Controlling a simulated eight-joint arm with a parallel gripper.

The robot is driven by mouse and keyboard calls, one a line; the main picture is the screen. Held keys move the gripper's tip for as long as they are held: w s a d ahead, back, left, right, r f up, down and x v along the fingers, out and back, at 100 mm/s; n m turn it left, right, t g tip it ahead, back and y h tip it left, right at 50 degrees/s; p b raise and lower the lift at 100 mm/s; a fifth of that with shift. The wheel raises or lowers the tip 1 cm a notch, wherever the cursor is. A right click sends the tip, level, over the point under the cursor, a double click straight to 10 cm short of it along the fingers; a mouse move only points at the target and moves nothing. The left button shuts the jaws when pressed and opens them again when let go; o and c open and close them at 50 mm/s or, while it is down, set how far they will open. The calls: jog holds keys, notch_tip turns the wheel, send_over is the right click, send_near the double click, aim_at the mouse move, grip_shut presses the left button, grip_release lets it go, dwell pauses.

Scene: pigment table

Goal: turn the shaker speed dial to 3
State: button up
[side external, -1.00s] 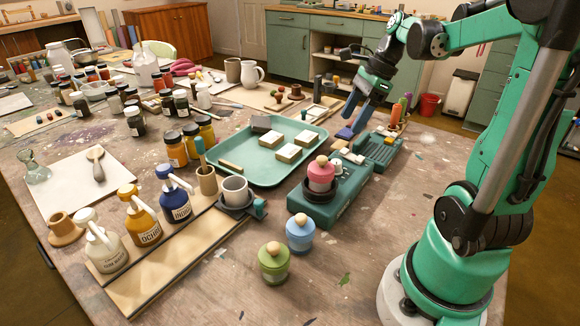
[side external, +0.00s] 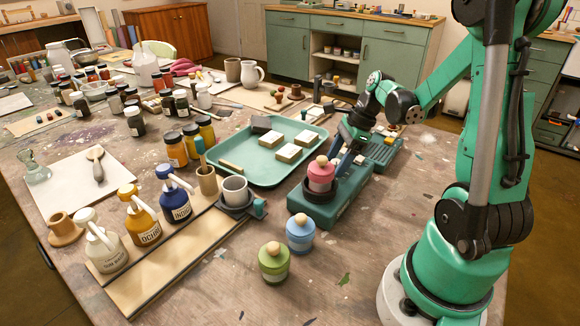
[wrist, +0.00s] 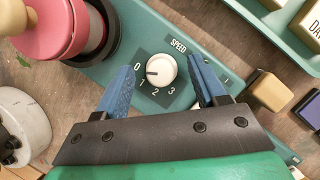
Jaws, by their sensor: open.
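The shaker (side external: 325,214) is a long teal box with a pink lidded jar (side external: 320,176) in a dark holder at its near end. In the wrist view its white speed dial (wrist: 161,70) sits under the word SPEED, with 0, 1, 2 and 3 printed around its left and lower sides. The dial's dark pointer line faces left, close to 0. My gripper (wrist: 162,68) is open, with one blue finger on each side of the dial and a visible gap to it. In the side view the dial is largely hidden by my gripper.
The pink jar (wrist: 48,25) is close to the left finger in the wrist view. A teal tray (side external: 237,160) with pale blocks lies beside the shaker. Blue (side external: 300,233) and green (side external: 273,263) jars stand in front. Another teal device (side external: 381,152) is behind.

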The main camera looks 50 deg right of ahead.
grip_shut()
jog(key=shift+n, duration=0.4)
jog(key=n+g, duration=0.1)
jog(key=n, duration=0.1)
jog(key=n+y, duration=0.1)
jog(key=n, duration=0.1)
jog(key=shift+w+n+g, duration=0.1)
jog(key=shift+n+g, duration=0.2)
jog(key=shift+g, duration=0.1)
jog(key=n+g, duration=0.1)
jog(key=n, duration=0.2)
jog(key=n+g, duration=0.1)
jog(key=n, duration=0.2)
jog(key=shift+w, duration=0.15)
jog(key=n+g, duration=0.1)
jog(key=n, duration=0.2)
jog(key=n+g+h, duration=0.1)
jog(key=n, duration=0.2)
jog(key=shift+n+g, duration=0.4)
jog(key=n+h, duration=0.1)
jog(key=n, duration=0.1)
jog(key=n+h, duration=0.1)
jog(key=n, duration=0.2)
jog(key=shift+w+a+n+g, duration=0.1)
jog(key=shift+n+g, duration=0.2)
jog(key=shift+g, duration=0.1)
